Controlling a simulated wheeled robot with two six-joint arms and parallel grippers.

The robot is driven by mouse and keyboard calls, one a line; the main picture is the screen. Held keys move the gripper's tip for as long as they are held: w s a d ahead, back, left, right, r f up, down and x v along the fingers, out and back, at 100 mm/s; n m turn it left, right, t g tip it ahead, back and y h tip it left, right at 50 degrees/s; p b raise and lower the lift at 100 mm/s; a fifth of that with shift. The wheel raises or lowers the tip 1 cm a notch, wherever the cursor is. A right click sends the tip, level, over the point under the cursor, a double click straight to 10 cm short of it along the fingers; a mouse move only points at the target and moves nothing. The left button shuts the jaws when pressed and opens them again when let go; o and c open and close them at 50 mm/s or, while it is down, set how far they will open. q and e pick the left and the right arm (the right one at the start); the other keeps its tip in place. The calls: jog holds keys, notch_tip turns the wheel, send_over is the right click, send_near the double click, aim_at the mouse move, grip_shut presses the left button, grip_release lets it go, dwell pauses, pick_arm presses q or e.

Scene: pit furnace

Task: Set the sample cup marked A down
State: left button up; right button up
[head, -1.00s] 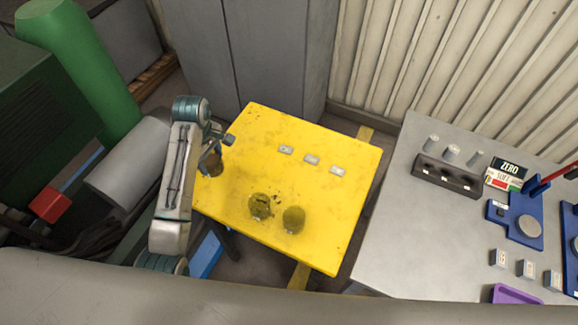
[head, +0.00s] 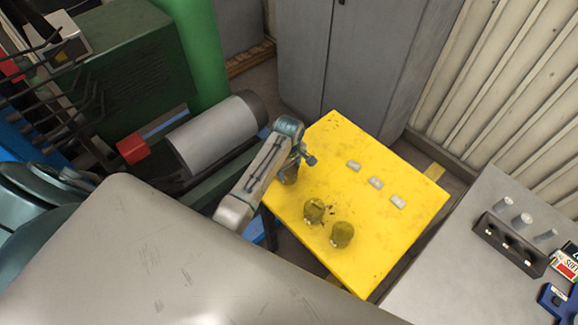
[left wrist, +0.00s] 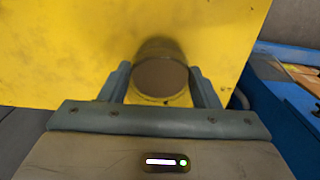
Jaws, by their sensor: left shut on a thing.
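My left gripper (head: 298,162) is over the left edge of the yellow table (head: 365,258). It is shut on a brownish cup (head: 289,176), partly hidden by the gripper in the head view. In the left wrist view the cup (left wrist: 160,77) sits between the two fingers, with its round brown top facing the camera. No letter can be read on it, and I cannot tell whether it touches the table. Two olive-brown cups, one (head: 314,212) nearer the gripper and one (head: 342,235) farther right, stand on the table. My right gripper is not in view.
Three small pale plates (head: 353,166) (head: 375,183) (head: 397,202) lie in a row on the table. Bare yellow surface lies between them and the cups. A grey bench (head: 455,265) with a dark block (head: 508,244) stands at right; a grey cabinet (head: 350,70) stands behind.

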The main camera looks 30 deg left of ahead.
pick_arm(q)
jog(key=shift+f, duration=0.2)
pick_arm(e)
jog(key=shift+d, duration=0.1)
pick_arm(q)
jog(key=o, duration=0.9)
jog(key=shift+o, duration=0.8)
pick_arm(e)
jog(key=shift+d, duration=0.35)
pick_arm(q)
jog(key=shift+r, duration=0.1)
notch_tip(320, 180, up, 12)
jog(key=b, duration=0.3)
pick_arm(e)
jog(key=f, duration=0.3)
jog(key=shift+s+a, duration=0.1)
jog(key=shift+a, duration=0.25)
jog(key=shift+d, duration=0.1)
